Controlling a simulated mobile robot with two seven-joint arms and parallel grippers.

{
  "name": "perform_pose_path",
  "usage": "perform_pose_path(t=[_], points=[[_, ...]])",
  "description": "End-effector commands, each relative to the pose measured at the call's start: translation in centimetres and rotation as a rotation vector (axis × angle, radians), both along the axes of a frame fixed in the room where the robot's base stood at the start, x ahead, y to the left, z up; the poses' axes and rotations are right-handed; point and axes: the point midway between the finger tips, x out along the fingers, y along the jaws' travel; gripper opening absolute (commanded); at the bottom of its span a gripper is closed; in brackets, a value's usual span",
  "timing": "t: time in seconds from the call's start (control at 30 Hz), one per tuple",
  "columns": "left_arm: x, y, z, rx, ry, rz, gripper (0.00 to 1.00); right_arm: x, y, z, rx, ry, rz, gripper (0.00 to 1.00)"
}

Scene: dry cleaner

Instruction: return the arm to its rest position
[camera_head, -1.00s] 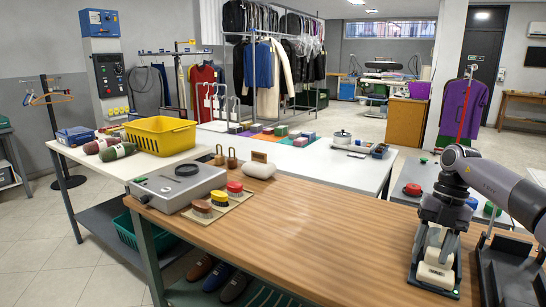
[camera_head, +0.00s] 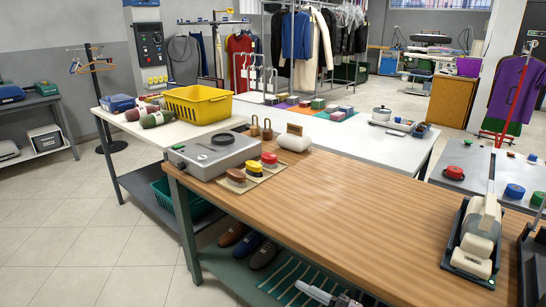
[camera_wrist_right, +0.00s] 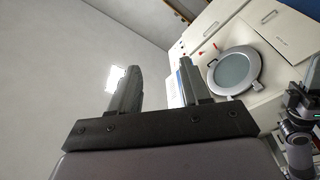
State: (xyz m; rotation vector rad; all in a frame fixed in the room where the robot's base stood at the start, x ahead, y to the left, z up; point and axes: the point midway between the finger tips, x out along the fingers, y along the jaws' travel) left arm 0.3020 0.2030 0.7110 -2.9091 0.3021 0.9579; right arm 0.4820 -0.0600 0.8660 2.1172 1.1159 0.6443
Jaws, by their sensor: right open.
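My right gripper (camera_wrist_right: 156,66) shows in the right wrist view. Its two grey fingers stand apart with nothing between them. It no longer shows clearly in the head view. The white device (camera_head: 478,236) stands in its black holder (camera_head: 455,262) at the right end of the wooden table, free of any gripper. A pale grey jointed part (camera_head: 325,294) is cut by the bottom edge of the head view; I cannot tell what it is. My left gripper is not seen.
The wooden table (camera_head: 330,205) has a clear middle. A grey box (camera_head: 212,153) and several brushes (camera_head: 268,160) stand at its left end. A second black holder (camera_head: 535,262) is at the right edge. A round-windowed panel (camera_wrist_right: 235,70) shows in the wrist view.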

Motion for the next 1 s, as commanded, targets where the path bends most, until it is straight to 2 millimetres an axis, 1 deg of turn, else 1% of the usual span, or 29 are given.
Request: perform_pose_path(t=[0.03, 0.17, 0.27, 0.37, 0.47, 0.5, 0.6, 0.7, 0.8, 0.87, 1.0], points=[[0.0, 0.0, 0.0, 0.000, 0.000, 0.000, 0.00, -0.7, -0.4, -0.6, 0.053, 0.061, -0.073, 0.47], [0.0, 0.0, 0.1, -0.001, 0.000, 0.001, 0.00, -1.8, -2.6, -2.5, 0.157, 0.224, -0.276, 0.47], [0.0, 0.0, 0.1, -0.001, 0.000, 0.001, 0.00, -3.3, -4.8, -4.6, 0.215, 0.369, -0.427, 0.47], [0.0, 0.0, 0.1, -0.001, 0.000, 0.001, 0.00, -5.5, -7.2, -7.2, 0.254, 0.530, -0.572, 0.47], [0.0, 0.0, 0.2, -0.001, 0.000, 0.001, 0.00, -8.5, -9.6, -9.9, 0.276, 0.697, -0.703, 0.47], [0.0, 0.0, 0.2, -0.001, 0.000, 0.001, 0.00, -9.9, -10.5, -10.9, 0.281, 0.762, -0.749, 0.47], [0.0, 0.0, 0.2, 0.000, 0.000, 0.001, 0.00, -13.1, -12.3, -13.0, 0.284, 0.907, -0.843, 0.47], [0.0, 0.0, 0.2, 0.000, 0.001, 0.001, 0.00, -15.8, -13.4, -14.3, 0.281, 1.013, -0.904, 0.47], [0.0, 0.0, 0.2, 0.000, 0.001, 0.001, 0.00, -17.4, -14.1, -15.0, 0.278, 1.076, -0.937, 0.47], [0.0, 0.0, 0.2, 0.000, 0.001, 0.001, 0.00, -17.9, -14.3, -15.3, 0.276, 1.097, -0.947, 0.47], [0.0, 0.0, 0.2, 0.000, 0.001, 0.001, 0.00, -18.0, -14.3, -15.3, 0.276, 1.101, -0.949, 0.47]])
